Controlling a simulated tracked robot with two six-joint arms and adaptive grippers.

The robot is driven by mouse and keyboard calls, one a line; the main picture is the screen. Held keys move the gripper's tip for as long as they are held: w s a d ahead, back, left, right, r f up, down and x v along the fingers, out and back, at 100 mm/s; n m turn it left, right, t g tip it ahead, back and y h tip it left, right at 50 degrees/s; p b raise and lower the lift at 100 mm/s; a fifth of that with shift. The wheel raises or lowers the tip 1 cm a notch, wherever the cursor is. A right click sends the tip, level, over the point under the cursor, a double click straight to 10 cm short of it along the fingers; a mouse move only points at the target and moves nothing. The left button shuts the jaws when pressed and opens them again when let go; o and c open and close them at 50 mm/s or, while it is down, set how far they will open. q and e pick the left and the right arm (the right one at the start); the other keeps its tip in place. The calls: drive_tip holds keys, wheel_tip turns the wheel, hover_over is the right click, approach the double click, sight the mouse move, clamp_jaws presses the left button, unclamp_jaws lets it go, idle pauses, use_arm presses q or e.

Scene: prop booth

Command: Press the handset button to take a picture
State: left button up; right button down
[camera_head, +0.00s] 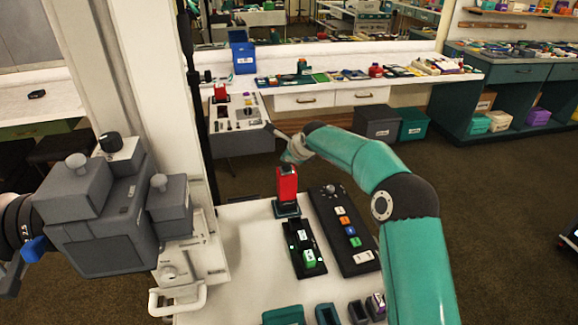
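A red upright handset (287,188) stands in a dark teal base on the white table, near its far edge. I cannot make out a button on it. My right arm comes in from the right, and its gripper (296,150) is just above the top of the handset. Whether they touch, and whether the fingers are open or shut, is too small to tell. A large grey camera (105,215) with a dark lens at the left is mounted beside a white column. My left gripper is not in view.
On the white table (240,260) lie a black tray with green and white pieces (305,250) and a black panel with coloured buttons (345,230). Small teal and dark holders (327,313) line the near edge. A side table with another red item (220,92) stands behind.

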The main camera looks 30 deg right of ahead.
sight(287, 167)
drive_tip(key=shift+f, duration=0.35)
drive_tip(key=shift+f+b, duration=0.45)
drive_tip(key=shift+b, duration=0.25)
idle(0.4)
drive_tip(key=shift+r, duration=0.1)
drive_tip(key=shift+r+p, duration=0.55)
drive_tip(key=shift+r, duration=0.25)
drive_tip(key=shift+r+p, duration=1.8)
drive_tip(key=shift+r, duration=0.7)
drive_tip(key=shift+w, duration=0.1)
